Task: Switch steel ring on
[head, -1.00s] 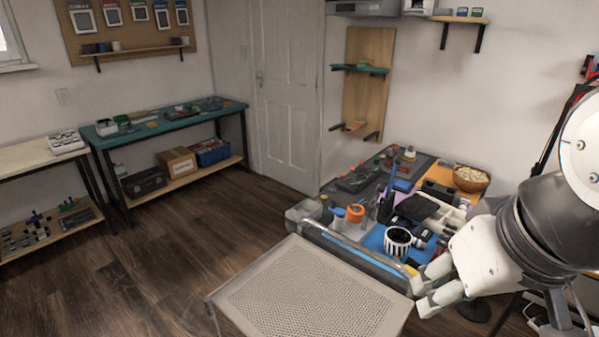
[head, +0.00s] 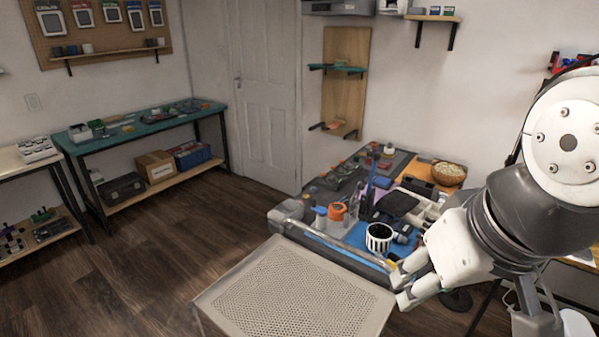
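My gripper (head: 399,287) shows at the lower right, in front of the near edge of the workbench (head: 345,254). Its two pale fingers are apart with a gap between them, and nothing shows in it. I cannot pick out a steel ring for certain among the crowded small items. A black-and-white striped cup (head: 379,238) stands on the blue mat near the front of the bench, behind and left of the gripper. Part of the bench's right side is hidden behind my arm.
A perforated beige surface (head: 295,285) lies in front of the bench. An orange item (head: 337,212), a wicker bowl (head: 448,173) and dark trays crowd the bench. A green-topped table (head: 150,125) stands by the left wall. Wooden floor (head: 130,255) is open at left.

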